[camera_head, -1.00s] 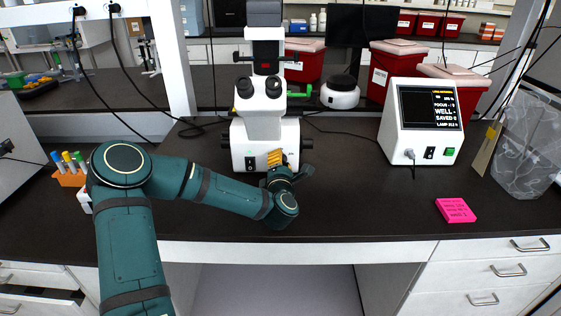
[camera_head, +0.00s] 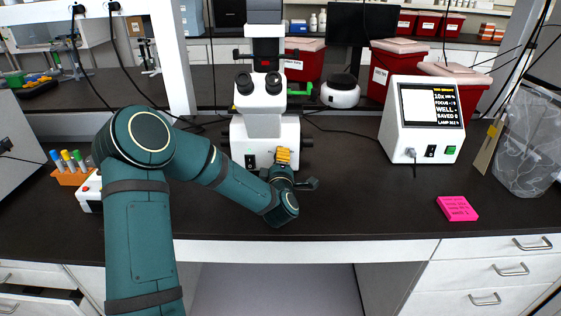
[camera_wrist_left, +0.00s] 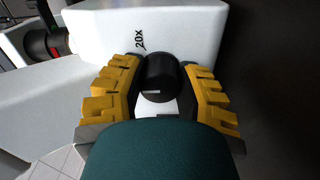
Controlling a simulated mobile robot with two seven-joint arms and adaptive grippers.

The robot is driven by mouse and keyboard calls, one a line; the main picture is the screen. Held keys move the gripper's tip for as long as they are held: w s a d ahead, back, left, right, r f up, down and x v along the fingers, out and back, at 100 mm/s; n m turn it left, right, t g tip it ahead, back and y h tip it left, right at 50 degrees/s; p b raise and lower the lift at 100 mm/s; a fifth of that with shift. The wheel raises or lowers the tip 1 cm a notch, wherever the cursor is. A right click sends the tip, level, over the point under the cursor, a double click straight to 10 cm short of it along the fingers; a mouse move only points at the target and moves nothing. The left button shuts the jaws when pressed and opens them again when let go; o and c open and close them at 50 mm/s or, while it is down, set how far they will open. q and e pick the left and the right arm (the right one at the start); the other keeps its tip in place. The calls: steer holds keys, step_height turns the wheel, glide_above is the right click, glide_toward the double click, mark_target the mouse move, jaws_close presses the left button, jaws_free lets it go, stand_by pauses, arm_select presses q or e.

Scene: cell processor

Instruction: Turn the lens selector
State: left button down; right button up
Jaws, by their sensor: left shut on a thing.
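The white microscope (camera_head: 264,130) stands on the dark bench with its black eyepieces toward me. My left gripper (camera_head: 283,156) is at its lower front right side, with yellow fingers. In the left wrist view the lens selector, a black round knob (camera_wrist_left: 160,76), sits between the yellow fingers of my left gripper (camera_wrist_left: 161,84). The fingers are shut on its two sides. A "20x" mark (camera_wrist_left: 139,38) is printed on the white housing beside the knob. The knob is hidden behind the fingers in the head view. My right gripper is out of view.
A white monitor box (camera_head: 422,118) at right shows a white picture area and text with "10x" near its top. A pink note block (camera_head: 457,208) lies in front of it. An orange tube rack (camera_head: 72,176) stands at left. The bench front centre-right is clear.

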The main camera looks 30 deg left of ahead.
arm_select(q)
steer(key=shift+r, duration=0.1)
stand_by(0.3)
steer(key=c, duration=0.6)
jaws_free()
steer(key=shift+w, duration=0.1)
steer(key=shift+o, duration=0.2)
steer(key=v, duration=1.2)
